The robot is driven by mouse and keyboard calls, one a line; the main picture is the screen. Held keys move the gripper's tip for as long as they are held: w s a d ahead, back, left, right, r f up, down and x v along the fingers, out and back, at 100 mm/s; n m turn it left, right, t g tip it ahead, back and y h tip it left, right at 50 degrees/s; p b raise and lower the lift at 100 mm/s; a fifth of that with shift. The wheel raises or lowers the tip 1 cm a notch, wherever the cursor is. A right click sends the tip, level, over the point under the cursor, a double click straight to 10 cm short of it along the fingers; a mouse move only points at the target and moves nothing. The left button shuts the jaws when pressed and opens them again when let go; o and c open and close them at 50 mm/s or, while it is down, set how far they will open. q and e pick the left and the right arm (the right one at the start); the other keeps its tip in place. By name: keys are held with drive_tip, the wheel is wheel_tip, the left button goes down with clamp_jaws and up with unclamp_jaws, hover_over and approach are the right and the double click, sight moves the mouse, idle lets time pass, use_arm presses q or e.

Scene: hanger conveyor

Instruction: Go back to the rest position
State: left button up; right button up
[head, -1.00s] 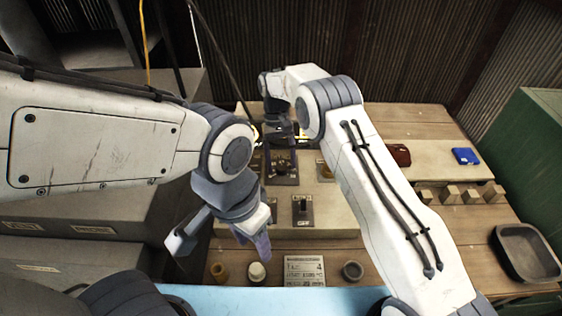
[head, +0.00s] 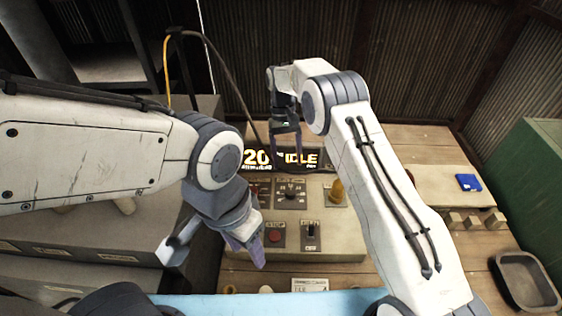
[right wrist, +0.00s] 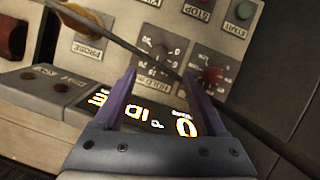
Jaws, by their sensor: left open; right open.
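My left gripper (head: 246,252) hangs at the front left of the control panel (head: 345,240) in the head view, open, with nothing seen between its fingers. My right gripper (head: 287,143) is at the back of the panel, fingers down, in front of the lit display (head: 262,159) reading "20" and "IDLE". In the right wrist view the right gripper (right wrist: 165,78) is open and empty, with the panel's knobs and labels beyond its fingers. Whether its tips touch anything cannot be told.
The panel carries a red button (head: 275,236), a lever switch (head: 311,232) and an amber knob (head: 337,190). A blue item (head: 468,182), wooden blocks (head: 472,220) and a dark tray (head: 527,280) lie to the right. A thin dark pole or cable crosses the right wrist view.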

drive_tip(key=shift+w+r, duration=0.15)
drive_tip(key=shift+r, duration=0.05)
drive_tip(key=shift+d, duration=0.1)
